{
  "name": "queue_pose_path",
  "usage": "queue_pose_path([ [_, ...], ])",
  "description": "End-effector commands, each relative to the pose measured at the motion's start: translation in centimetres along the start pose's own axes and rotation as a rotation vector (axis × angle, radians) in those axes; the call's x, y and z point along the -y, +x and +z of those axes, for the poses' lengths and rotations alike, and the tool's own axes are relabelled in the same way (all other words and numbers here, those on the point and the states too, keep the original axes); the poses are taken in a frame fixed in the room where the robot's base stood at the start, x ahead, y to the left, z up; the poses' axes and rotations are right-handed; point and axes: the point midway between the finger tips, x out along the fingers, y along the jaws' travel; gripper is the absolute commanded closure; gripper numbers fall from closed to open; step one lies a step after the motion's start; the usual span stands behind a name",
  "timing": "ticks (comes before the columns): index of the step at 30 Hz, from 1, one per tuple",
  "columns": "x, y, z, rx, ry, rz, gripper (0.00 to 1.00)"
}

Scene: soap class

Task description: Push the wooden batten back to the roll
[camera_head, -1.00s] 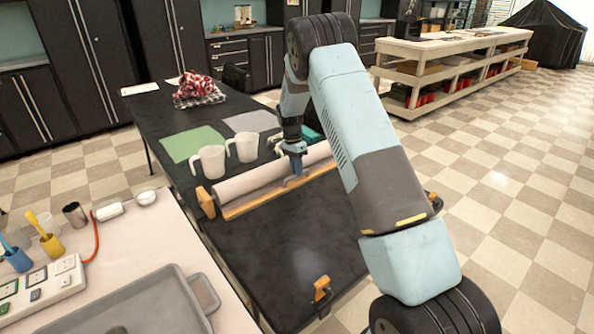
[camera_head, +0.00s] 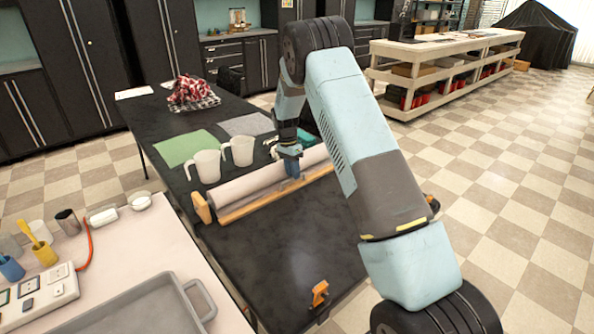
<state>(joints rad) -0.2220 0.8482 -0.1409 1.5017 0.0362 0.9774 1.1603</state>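The wooden batten (camera_head: 245,209) is a long, thin strip lying along the near side of the pale roll (camera_head: 245,184) on the black table (camera_head: 275,258). It looks close against the roll, but I cannot tell whether they touch along the whole length. A wooden end block (camera_head: 201,207) stands at the roll's left end. My gripper (camera_head: 292,170) is low at the batten and roll, right of their middle. Its fingers are too small and partly hidden to show whether they are open or shut. My arm hides the right end of the batten and roll.
Two white jugs (camera_head: 207,166) stand behind the roll, near green (camera_head: 186,147) and grey (camera_head: 247,124) sheets. An orange clamp (camera_head: 320,293) sits at the table's near edge. A bench with a grey tray (camera_head: 150,308) is at front left.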

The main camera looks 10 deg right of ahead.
Motion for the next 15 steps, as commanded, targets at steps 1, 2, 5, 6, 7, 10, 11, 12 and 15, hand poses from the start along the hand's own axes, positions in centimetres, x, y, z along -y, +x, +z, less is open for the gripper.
queue_pose_path([
  [1, 0.2, 0.1, 0.3, 0.002, -0.004, -0.001, 0.62],
  [2, 0.2, 0.1, 0.3, 0.002, -0.004, -0.001, 0.62],
  [5, 0.2, 0.0, 0.4, 0.003, -0.004, -0.001, 0.62],
  [6, 0.2, -0.1, 0.4, 0.003, -0.004, -0.001, 0.62],
  [7, 0.2, -0.2, 0.4, 0.003, -0.004, -0.001, 0.62],
  [10, 0.2, -1.1, 0.3, 0.002, -0.004, -0.003, 0.62],
  [11, 0.2, -1.5, 0.3, 0.001, -0.004, -0.004, 0.62],
  [12, 0.3, -2.1, 0.3, 0.001, -0.004, -0.005, 0.62],
  [15, 0.3, -4.0, 0.2, 0.0, -0.003, -0.006, 0.62],
])
